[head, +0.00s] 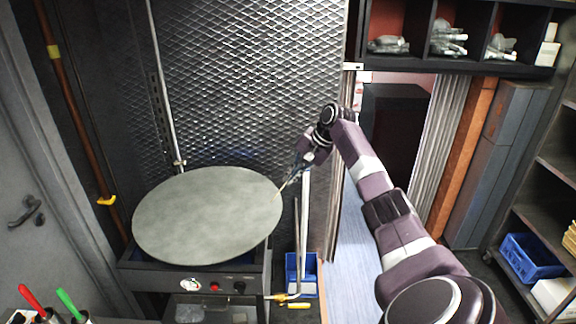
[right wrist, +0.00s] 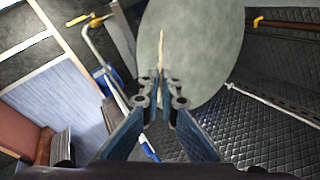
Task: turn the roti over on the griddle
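The griddle (head: 207,215) is a large round grey-green disc on a dark stove at left of centre in the head view; its surface also fills the top of the right wrist view (right wrist: 200,45). It looks bare; I see no flat roti lying on it. My right gripper (head: 297,174) is at the griddle's right edge. In the wrist view its fingers (right wrist: 161,85) are close together around a slender tan thing (right wrist: 161,52) that points over the griddle. I cannot tell whether this is the roti seen edge-on or a tool. My left gripper is not in view.
The stove front (head: 200,283) has knobs. A blue bin (head: 302,276) and a pipe stand right of it. A quilted metal wall (head: 250,75) rises behind. Red- and green-handled utensils (head: 66,300) are at the lower left. Shelves (head: 545,200) stand at the right.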

